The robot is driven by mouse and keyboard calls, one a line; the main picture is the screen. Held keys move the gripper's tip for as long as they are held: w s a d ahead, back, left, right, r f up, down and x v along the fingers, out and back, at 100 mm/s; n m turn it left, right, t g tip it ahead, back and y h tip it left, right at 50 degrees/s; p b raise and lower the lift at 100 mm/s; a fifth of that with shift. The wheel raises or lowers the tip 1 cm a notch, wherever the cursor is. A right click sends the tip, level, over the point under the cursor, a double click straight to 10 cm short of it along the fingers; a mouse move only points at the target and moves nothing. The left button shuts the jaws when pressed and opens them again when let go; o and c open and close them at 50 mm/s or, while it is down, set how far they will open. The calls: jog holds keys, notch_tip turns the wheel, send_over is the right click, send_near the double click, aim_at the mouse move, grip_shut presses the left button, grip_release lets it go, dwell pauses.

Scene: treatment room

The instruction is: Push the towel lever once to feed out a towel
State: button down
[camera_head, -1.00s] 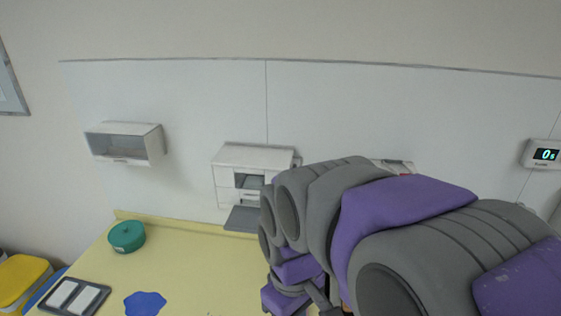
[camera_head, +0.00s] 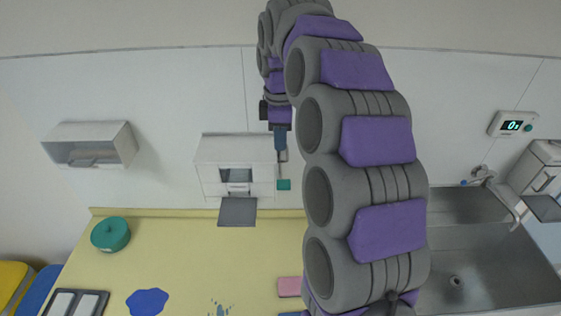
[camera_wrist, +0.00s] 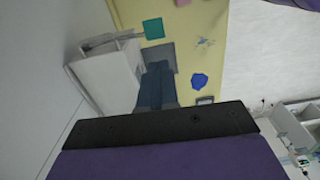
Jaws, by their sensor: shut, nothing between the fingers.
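The white towel dispenser (camera_head: 208,164) hangs on the wall, with a grey tray (camera_head: 238,212) under its front opening. Its lever has a teal pad (camera_head: 284,184) at the dispenser's right side. In the wrist view the dispenser (camera_wrist: 108,80) is at left, and the teal pad (camera_wrist: 153,28) stands at the end of a thin grey arm. My gripper (camera_head: 280,152) is shut and empty, pointing down above the pad in the head view. In the wrist view its fingertips (camera_wrist: 157,66) show apart from the pad, overlapping the tray. Part of the lever arm is hidden behind my gripper.
A yellow counter (camera_head: 185,245) lies below, with a teal round container (camera_head: 110,235), a blue patch (camera_head: 147,302) and a pink block (camera_head: 289,287). A wall box (camera_head: 88,145) hangs at left. A steel sink (camera_head: 480,260) with a tap is at right.

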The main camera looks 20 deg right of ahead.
aim_at(283, 183)
jog(key=shift+w+d+r, duration=0.3)
jog(key=shift+w+d, duration=0.15)
jog(key=shift+d, duration=0.1)
jog(key=shift+d, duration=0.1)
notch_tip(283, 183, down, 14)
jog(key=shift+f+p, duration=0.1)
jog(key=shift+p, duration=0.95)
